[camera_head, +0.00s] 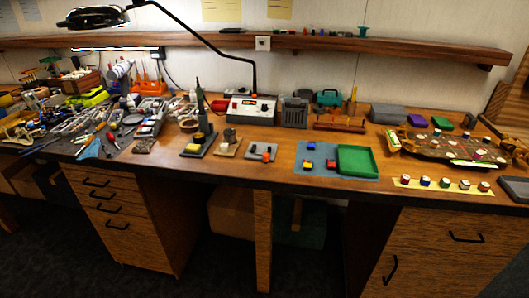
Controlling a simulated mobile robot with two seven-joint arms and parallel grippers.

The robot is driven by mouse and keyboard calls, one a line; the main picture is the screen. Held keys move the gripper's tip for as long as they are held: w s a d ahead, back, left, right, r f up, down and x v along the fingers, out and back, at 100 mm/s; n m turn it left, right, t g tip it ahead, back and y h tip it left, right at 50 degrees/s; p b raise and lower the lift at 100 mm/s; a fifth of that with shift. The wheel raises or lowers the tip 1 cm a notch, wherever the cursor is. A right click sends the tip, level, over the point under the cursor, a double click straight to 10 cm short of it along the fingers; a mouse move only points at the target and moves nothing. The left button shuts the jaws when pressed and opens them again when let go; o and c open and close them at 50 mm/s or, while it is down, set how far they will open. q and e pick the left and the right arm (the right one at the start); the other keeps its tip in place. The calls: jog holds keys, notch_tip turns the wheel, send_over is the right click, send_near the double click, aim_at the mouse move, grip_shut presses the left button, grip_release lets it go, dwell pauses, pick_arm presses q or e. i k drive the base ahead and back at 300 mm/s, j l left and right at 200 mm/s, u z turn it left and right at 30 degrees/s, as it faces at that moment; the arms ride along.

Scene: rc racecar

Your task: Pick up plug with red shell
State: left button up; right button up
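A small red block-like piece (331,164) lies on a blue-grey mat (296,173) right of the bench's middle. It looks like the red-shelled plug, but it is too small to be sure. A green tray (357,160) stands on the mat to the right of the red piece. Neither of my grippers is in view.
The wooden bench (400,187) has a dark front edge. Tools crowd its left side. A soldering station (251,109) stands behind, with a black lamp arm above it. A brown board (452,150) and a strip of small jars (444,184) are on the right.

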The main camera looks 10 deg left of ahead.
aim_at(331, 166)
jog(key=i+j+z, duration=0.2)
jog(key=i+j, duration=0.15)
jog(key=j, duration=0.3)
jog(key=i+j+z, duration=0.1)
jog(key=j, duration=0.25)
jog(key=i+j+z, duration=0.15)
jog(key=j, duration=0.2)
jog(key=i+j+z, duration=0.1)
jog(key=j, duration=0.25)
jog(key=i+j+z, duration=0.1)
jog(key=j, duration=0.3)
jog(key=i+j+z, duration=0.1)
jog(key=j, duration=0.3)
jog(key=i, duration=0.05)
